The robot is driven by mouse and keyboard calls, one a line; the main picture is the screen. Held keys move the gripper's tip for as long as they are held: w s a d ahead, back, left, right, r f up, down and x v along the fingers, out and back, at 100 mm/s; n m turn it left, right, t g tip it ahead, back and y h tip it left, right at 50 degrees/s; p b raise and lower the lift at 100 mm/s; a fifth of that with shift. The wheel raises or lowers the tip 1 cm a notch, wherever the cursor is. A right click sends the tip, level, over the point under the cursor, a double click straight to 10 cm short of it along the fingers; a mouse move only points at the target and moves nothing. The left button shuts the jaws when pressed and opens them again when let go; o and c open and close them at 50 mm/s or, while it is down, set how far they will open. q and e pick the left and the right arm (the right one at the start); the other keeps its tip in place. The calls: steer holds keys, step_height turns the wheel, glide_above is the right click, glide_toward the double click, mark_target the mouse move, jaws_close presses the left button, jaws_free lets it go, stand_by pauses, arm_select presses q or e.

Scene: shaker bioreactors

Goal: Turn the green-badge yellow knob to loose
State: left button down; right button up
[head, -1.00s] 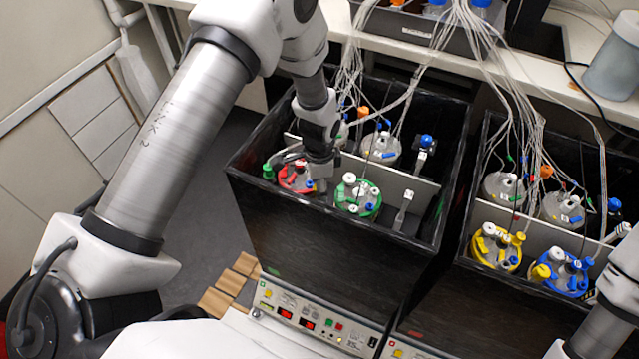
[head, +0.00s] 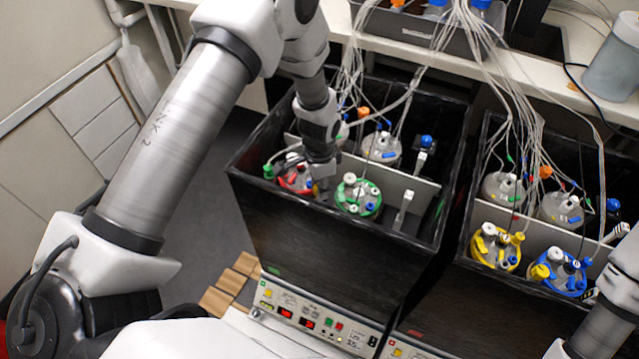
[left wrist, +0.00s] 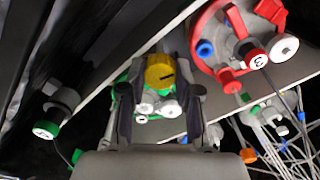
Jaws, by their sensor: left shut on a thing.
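The yellow knob (left wrist: 159,72), with a dark line on its top, sits between the two fingers of my left gripper (left wrist: 158,88) in the left wrist view. The fingers are shut on it from both sides. Green parts and white caps show just below the knob. In the head view my left gripper (head: 323,172) reaches down into the near row of the left black box, between the red-ringed vessel (head: 297,178) and the green-ringed vessel (head: 358,197). The knob is hidden there. My right gripper is out of view.
The red-ringed vessel also shows close by in the left wrist view (left wrist: 228,40). The left black box (head: 330,235) has high walls and a grey divider. Thin tubes hang above it. A second box (head: 470,245) with yellow- and blue-ringed vessels stands to the right.

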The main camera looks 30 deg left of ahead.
arm_select(q)
steer(key=n+p, duration=0.1)
steer(key=n, duration=0.9)
steer(key=shift+n, duration=0.4)
steer(key=n+p, duration=0.1)
steer(key=n, duration=0.9)
steer(key=shift+n, duration=0.3)
steer(key=c, duration=0.8)
jaws_free()
